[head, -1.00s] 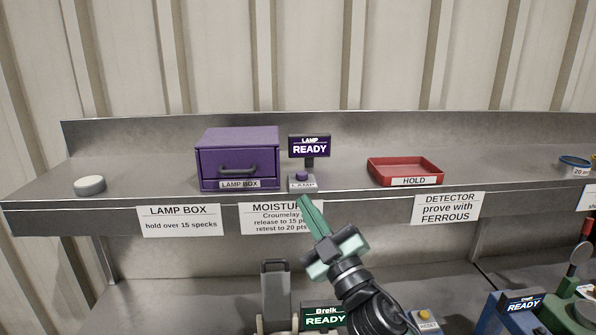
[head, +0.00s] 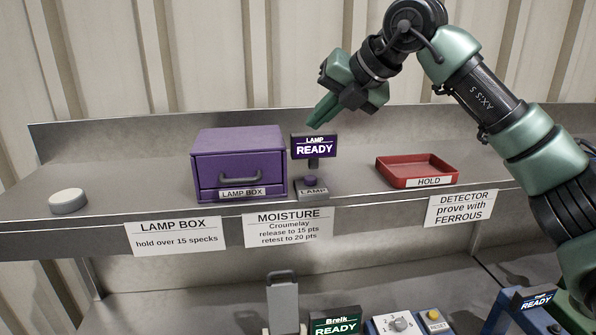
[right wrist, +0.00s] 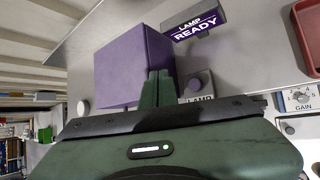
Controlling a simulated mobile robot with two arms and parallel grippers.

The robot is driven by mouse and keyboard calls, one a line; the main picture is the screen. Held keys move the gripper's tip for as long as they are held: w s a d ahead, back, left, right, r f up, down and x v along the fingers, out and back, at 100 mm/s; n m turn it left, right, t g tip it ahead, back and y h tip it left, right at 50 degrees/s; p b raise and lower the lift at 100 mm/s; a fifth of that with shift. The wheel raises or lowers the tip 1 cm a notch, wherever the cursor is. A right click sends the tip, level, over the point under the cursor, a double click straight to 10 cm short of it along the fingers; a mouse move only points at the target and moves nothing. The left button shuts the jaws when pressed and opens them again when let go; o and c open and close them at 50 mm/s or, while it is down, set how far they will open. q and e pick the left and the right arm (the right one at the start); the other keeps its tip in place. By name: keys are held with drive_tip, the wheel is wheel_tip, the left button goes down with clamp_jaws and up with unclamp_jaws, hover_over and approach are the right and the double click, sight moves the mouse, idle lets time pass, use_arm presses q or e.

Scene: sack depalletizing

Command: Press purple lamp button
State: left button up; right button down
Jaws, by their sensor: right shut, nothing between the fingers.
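The purple lamp button (head: 311,180) sits on a small grey base labelled LAMP on the shelf, just right of the purple lamp box (head: 238,165). Behind it stands a small lamp display (head: 314,147) reading READY. The button also shows in the right wrist view (right wrist: 195,85), right of my fingertips. My right gripper (head: 318,118) is shut and empty, with its green fingers pointing down and left. In the head view it appears above the display, apart from the button. In the right wrist view its fingers (right wrist: 157,80) overlap the lamp box's edge. My left gripper is out of view.
A red HOLD tray (head: 386,182) stands to the right on the shelf, and a white round puck (head: 68,202) lies at the far left. Labels hang on the shelf's front edge. Below are a Brelk display (head: 335,325) and a dial box (head: 397,325).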

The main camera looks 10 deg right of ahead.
drive_tip(key=f+b, duration=0.1)
drive_tip(key=w+f+b, duration=0.1)
drive_tip(key=a+f+b, duration=0.1)
drive_tip(key=f, duration=0.1)
drive_tip(key=shift+w, duration=0.15)
drive_tip(key=b, duration=0.4)
hover_over(314, 179)
wheel_tip(314, 179, down, 4)
drive_tip(key=shift+d+f, duration=0.1)
drive_tip(key=shift+w+f, duration=0.1)
drive_tip(key=shift+f, duration=0.3)
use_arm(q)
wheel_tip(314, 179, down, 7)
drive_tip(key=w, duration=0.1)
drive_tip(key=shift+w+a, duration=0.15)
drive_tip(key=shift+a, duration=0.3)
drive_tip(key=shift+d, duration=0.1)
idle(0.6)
